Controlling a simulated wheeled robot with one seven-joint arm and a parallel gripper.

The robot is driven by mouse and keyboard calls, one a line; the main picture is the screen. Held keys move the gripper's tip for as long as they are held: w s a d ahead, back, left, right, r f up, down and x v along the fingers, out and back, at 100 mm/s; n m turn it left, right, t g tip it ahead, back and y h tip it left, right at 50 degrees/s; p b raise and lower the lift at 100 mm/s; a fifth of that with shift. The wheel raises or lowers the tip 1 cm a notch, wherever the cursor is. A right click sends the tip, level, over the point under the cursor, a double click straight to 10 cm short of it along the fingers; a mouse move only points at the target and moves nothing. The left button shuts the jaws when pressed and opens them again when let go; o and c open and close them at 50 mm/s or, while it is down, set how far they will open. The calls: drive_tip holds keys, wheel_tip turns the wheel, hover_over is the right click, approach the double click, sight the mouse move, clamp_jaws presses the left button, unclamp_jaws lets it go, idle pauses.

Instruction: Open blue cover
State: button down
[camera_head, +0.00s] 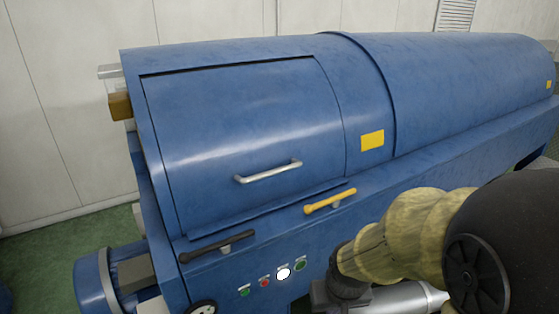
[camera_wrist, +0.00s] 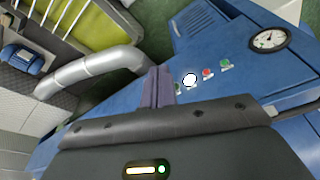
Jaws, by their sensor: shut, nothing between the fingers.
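The blue cover (camera_head: 240,120) is a curved panel on the left part of a long blue machine (camera_head: 440,85). It lies down flush with the machine's shell and looks closed, with a thin dark gap along its top edge. A silver bar handle (camera_head: 268,171) sits on its lower middle. My gripper (camera_wrist: 159,82) is shut and empty in the wrist view, in front of the machine's button panel. The cover does not show in the wrist view. In the head view my arm fills the lower right, and the fingers cannot be made out there.
Below the cover are a black lever (camera_head: 217,246), a yellow lever (camera_head: 330,201) and several panel buttons (camera_head: 283,273). A gauge (camera_wrist: 268,40) is beside them. A blue motor (camera_head: 98,281) stands lower left. The wrist view shows a silver pipe (camera_wrist: 92,70) and a yellow-green tank (camera_wrist: 100,38).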

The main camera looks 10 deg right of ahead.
sight(280, 172)
drive_tip(key=c, duration=1.8)
unclamp_jaws()
drive_tip(key=shift+w, duration=0.1)
drive_tip(key=shift+c, duration=0.2)
drive_tip(key=o, duration=0.4)
drive_tip(key=w+d+r+n+t+b, duration=0.2)
drive_tip(key=w+d+n+t, duration=0.1)
drive_tip(key=w, duration=0.7)
drive_tip(key=shift+w+n+t+h+b, duration=0.25)
drive_tip(key=shift+n+t+h+b, duration=0.1)
drive_tip(key=shift+n+t, duration=0.55)
drive_tip(key=w+a+r+n+t+y+b, duration=0.2)
drive_tip(key=w+r+n, duration=0.4)
drive_tip(key=n, duration=0.3)
drive_tip(key=w+a+r+n+t+y+b, duration=0.1)
drive_tip(key=w+r+n+t+y+b, duration=0.2)
drive_tip(key=n, duration=0.6)
drive_tip(key=w+r+t+y, duration=0.1)
drive_tip(key=w+r+y, duration=0.1)
drive_tip(key=w, duration=0.1)
drive_tip(key=shift+w+a+r+t, duration=0.3)
drive_tip(key=shift+a+r+t, duration=0.05)
drive_tip(key=shift+r+t, duration=0.05)
drive_tip(key=shift+w, duration=0.1)
drive_tip(key=p+x, duration=0.5)
drive_tip(key=x, duration=1.2)
drive_tip(key=shift+w+a, duration=0.1)
drive_tip(key=shift+a, duration=0.15)
